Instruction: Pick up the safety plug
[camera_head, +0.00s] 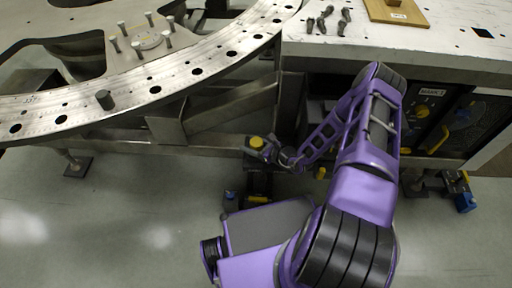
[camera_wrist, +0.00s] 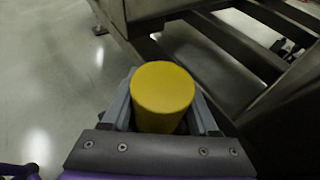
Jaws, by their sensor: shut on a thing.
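The safety plug is a yellow round-topped cylinder, and it fills the middle of the wrist view (camera_wrist: 162,92). My gripper (camera_wrist: 163,112) is shut on it, with a grey finger on each side of the plug. In the head view the plug's yellow top (camera_head: 257,142) shows between the fingers of my gripper (camera_head: 262,147). They are in front of the metal frame below the turret plate. The lower part of the plug is hidden by my gripper in the wrist view.
The curved turret plate (camera_head: 215,72) with holes and a dark peg (camera_head: 104,99) spans the upper left. A metal bench (camera_head: 400,55) holds small tools (camera_head: 326,18) and a wooden board (camera_head: 398,12). Open floor lies lower left.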

